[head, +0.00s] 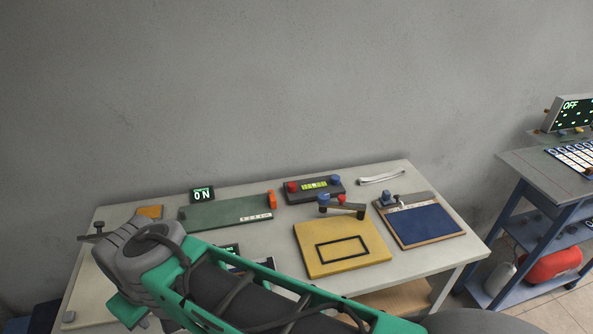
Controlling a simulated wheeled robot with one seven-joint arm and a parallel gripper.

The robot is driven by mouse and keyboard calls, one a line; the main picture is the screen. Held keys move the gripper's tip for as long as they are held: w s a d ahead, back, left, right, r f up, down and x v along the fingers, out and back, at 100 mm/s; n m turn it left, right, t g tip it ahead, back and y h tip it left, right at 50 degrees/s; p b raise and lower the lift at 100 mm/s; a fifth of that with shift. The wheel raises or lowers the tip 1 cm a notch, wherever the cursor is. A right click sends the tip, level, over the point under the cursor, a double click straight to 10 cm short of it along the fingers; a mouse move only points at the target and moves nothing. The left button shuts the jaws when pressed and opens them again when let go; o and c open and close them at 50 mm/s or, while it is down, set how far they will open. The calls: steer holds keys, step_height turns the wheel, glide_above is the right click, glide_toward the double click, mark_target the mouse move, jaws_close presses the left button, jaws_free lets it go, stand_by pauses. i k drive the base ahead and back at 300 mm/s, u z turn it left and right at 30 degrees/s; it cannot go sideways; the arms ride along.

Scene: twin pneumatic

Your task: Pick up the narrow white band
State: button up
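The narrow white band (381,178) lies near the back edge of the grey table (408,262), right of the dark box with red and blue knobs. It is a thin, slightly bent strip. My green and grey arm crosses the lower left of the head view, well away from the band. My gripper cannot be made out, so its opening does not show.
A yellow board (310,265) with a dark rectangle, a blue panel (425,227), a dark knob box (300,194) and a green board (210,216) with a label stand on the table. A blue trolley (540,235) stands to the right. A grey wall rises behind.

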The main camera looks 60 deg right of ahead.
mark_target(399, 172)
steer(key=u, duration=1.4)
steer(key=k, duration=2.9)
steer(key=z, duration=2.15)
steer(key=i, duration=0.55)
